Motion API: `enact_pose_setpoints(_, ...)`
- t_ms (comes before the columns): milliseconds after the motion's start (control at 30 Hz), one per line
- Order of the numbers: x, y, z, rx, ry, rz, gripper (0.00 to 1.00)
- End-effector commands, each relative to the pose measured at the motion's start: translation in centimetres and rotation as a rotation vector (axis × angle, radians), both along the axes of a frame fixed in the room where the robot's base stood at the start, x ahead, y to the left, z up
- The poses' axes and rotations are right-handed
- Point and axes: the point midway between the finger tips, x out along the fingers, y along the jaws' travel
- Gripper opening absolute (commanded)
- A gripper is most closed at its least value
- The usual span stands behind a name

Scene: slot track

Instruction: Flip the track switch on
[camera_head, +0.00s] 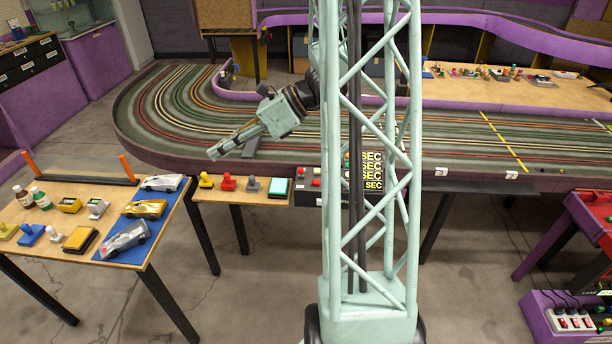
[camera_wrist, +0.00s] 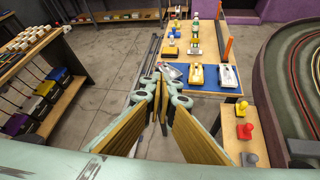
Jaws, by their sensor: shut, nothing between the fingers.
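A dark control box (camera_head: 310,187) with small red and white buttons and yellow "SEC" labels stands at the near edge of the slot track (camera_head: 450,145). My own lattice column covers part of it. I cannot tell which part of it, if any, is the track switch. My gripper (camera_head: 214,152) is shut and empty. In the head view it points left and down above the track's near left part, left of the control box. In the wrist view my gripper (camera_wrist: 160,112) has its fingers together, with the side table beyond them.
A side table holds cars on a blue mat (camera_head: 165,237), bottles and an orange-posted bar (camera_head: 80,180). Yellow (camera_head: 206,181), red (camera_head: 228,182) and grey (camera_head: 252,185) plungers stand on a narrow shelf beside the box. A power strip (camera_head: 571,321) with red switches lies at lower right.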

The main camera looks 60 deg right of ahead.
Motion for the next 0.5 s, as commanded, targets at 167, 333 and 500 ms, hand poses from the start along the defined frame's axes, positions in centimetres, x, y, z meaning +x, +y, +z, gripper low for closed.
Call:
enact_pose_setpoints(167,-0.9,-2.2,-1.8,0.122,0.046,-0.117,0.0)
enact_pose_setpoints(333,-1.7,-4.2,-3.3,0.237,0.083,-0.224,0.0)
enact_pose_setpoints(500,-2.7,-6.3,-4.8,0.355,0.118,-0.332,0.0)
